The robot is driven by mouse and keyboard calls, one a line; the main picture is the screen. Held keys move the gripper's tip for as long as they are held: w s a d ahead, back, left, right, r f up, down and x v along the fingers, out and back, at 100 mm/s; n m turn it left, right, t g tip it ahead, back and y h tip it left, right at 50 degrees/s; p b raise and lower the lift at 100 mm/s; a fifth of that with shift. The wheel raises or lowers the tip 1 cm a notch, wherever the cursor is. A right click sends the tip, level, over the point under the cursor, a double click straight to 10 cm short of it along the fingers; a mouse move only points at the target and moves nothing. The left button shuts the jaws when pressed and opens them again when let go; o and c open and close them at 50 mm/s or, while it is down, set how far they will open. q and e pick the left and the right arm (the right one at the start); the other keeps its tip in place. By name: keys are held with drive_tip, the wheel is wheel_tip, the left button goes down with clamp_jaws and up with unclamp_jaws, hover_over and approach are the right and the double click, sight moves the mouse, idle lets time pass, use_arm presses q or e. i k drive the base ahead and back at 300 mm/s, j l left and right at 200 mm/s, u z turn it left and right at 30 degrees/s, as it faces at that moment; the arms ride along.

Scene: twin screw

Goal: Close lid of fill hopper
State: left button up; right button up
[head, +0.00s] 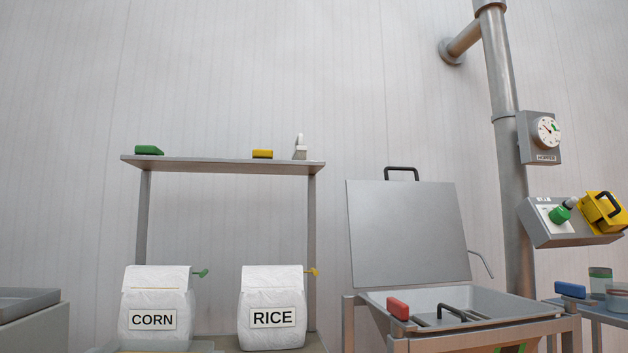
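The fill hopper (540,326) is a grey metal bin on a frame at the lower right of the head view. Its flat grey lid (408,232) stands open, tilted up at the back, with a black handle (401,169) on its top edge. Inside or over the bin opening, a black handle (453,311) and a red block-shaped piece (398,308) show; what the handle belongs to is unclear. Neither of my grippers shows in this view.
A shelf (222,164) stands left of the hopper, with bags marked CORN (155,300) and RICE (272,300) below. A vertical pipe (512,180) with a gauge (546,133) and a control box (560,222) rises right of the lid. Containers (600,280) stand far right.

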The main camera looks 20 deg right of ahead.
sight(402, 233)
drive_tip(key=l+u, duration=0.4)
drive_tip(key=l, duration=0.15)
drive_tip(key=l+u, duration=0.45)
drive_tip(key=k+l+u, duration=0.2)
drive_tip(key=l+u, duration=0.2)
drive_tip(key=l, duration=0.15)
